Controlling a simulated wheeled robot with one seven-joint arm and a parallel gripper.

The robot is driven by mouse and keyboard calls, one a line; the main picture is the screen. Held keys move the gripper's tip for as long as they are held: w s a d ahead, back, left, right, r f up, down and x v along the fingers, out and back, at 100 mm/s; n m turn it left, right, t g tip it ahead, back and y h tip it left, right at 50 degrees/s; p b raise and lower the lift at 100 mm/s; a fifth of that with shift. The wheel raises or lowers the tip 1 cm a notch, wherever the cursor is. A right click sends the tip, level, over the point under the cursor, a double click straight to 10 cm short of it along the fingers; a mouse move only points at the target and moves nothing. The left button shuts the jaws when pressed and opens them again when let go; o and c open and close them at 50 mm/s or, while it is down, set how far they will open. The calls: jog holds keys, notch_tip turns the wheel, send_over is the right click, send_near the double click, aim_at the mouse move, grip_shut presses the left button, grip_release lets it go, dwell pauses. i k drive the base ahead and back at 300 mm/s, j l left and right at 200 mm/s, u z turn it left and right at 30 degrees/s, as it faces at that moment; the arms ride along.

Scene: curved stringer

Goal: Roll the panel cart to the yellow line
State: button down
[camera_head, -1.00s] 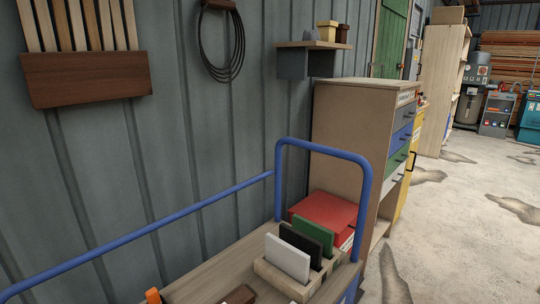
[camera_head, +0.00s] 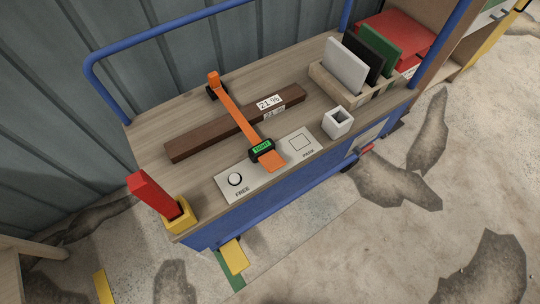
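The panel cart (camera_head: 152,142) has a wooden top, blue rails and blue sides, and stands beside the grey wall. A red lever-like block (camera_head: 152,194) stands tilted in a yellow base (camera_head: 181,216) at the near left corner. A yellow pedal-like piece (camera_head: 234,257) is low by the cart over a green strip (camera_head: 229,271). A short yellow strip (camera_head: 103,288) lies on the floor at lower left; I cannot tell whether it is the yellow line. My gripper is out of view.
A red box (camera_head: 398,30) is behind. Patchy floor (camera_head: 350,250) is open in front.

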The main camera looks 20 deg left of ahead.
aim_at(316, 137)
jog(key=i+z, duration=0.1)
jog(key=i, duration=0.35)
jog(key=i+j+z, duration=0.1)
jog(key=i, duration=0.35)
jog(key=j, duration=0.1)
